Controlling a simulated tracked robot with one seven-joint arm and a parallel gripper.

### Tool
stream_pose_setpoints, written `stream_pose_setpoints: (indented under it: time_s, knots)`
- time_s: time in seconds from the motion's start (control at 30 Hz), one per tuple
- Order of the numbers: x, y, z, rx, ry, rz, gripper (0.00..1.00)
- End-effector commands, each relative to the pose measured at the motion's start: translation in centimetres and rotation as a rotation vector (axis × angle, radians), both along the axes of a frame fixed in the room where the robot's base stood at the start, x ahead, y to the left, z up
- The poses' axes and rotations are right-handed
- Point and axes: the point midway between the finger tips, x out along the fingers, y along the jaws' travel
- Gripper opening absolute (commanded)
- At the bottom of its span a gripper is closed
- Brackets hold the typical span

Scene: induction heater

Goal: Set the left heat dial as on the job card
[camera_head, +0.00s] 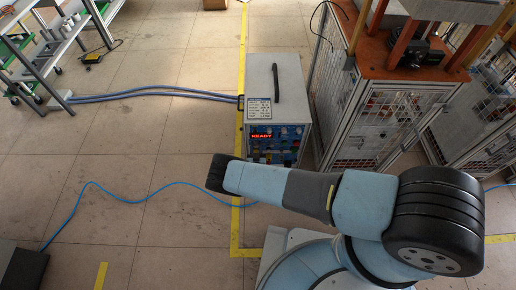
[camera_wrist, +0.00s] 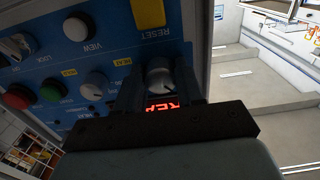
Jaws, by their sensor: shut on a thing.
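In the wrist view, my gripper (camera_wrist: 160,84) is shut on a silvery grey dial (camera_wrist: 159,72) on the blue control panel (camera_wrist: 55,55), with one dark finger on each side. I cannot read the dial's pointer or scale. A similar grey knob (camera_wrist: 96,84) sits beside it on the left. Red display letters (camera_wrist: 160,103) show between the fingers. In the head view, the heater (camera_head: 275,82) has a display (camera_head: 262,135) reading READY. A white printed card (camera_head: 259,107) lies on its top; its text is too small to read. The gripper is hidden in that view.
Red (camera_wrist: 18,96) and green (camera_wrist: 53,91) buttons, several knobs and a yellow part (camera_wrist: 149,13) sit close around the gripper. In the head view, a caged workstation (camera_head: 365,115) stands right of the heater. Blue hoses (camera_head: 150,92) run left over open floor.

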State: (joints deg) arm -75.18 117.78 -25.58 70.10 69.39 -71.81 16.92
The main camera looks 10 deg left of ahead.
Motion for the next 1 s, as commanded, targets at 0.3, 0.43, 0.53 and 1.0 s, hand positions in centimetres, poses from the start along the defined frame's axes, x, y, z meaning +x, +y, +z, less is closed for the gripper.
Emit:
stream_pose_setpoints:
  time_s: [0.3, 0.43, 0.53, 1.0]
  knots:
    - [0.2, -0.7, -0.1, 0.009, 0.003, -0.008, 0.07]
    - [0.3, -0.6, -0.1, 0.039, 0.012, -0.009, 0.07]
    - [0.4, -0.7, -0.1, 0.085, 0.024, -0.012, 0.07]
    - [0.4, -0.5, 0.0, 0.475, 0.114, -0.013, 0.07]
